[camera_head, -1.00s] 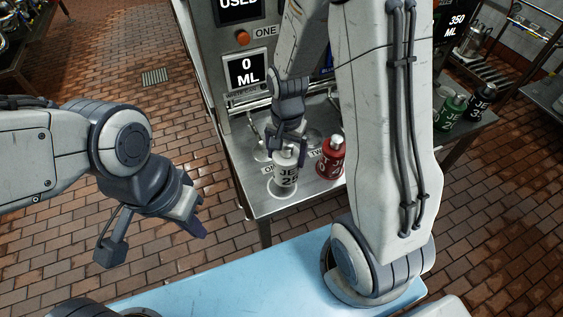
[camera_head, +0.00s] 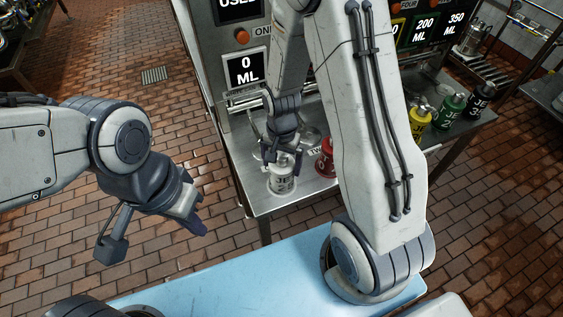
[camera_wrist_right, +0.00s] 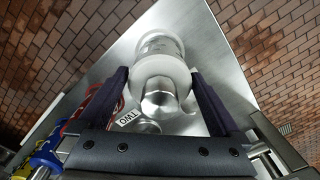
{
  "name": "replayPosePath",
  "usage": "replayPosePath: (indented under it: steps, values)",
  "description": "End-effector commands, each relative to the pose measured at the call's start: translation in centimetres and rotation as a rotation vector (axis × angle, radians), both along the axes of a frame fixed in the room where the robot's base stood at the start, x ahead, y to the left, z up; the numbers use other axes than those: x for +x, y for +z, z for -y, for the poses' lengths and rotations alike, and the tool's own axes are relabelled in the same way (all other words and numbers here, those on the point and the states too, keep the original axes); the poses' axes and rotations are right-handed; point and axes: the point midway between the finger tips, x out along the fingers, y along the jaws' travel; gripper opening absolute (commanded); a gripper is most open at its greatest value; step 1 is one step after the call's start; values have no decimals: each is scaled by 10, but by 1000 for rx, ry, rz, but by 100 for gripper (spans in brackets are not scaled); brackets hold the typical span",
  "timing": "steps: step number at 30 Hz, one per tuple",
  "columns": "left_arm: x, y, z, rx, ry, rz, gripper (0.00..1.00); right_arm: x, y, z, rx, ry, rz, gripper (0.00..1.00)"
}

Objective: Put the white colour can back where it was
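The white can (camera_head: 281,183), with a silver cap, stands upright on the metal shelf (camera_head: 247,198) at the left station, over the white ring there. My right gripper (camera_head: 283,160) is above it with its fingers on either side of the cap. In the right wrist view, the can (camera_wrist_right: 160,47) sits between the two dark fingers (camera_wrist_right: 160,88), which look spread with narrow gaps beside it. My left gripper (camera_head: 193,207) is open and empty, over the floor to the left of the shelf.
A red can (camera_head: 325,160) stands just right, partly behind my right arm. Yellow (camera_head: 420,117), green (camera_head: 449,110) and black (camera_head: 478,101) cans stand further right. The dispenser's 0 ML display (camera_head: 246,68) rises behind. A light blue surface (camera_head: 255,275) is in front.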

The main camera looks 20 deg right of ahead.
Motion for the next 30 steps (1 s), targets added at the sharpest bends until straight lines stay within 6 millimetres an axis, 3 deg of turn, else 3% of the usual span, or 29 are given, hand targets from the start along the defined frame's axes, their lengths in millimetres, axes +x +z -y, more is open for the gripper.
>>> replayPosePath:
  steps: [11,24,30]
  values:
    - [0,1,0,0,0,0,0,1,13,0,0,0,4,100]
    - [0,-3,0,0,0,0,0,1,100,0,0,0,6,100]
    - [0,-3,0,0,0,0,0,0,121,-1,0,8,3,100]
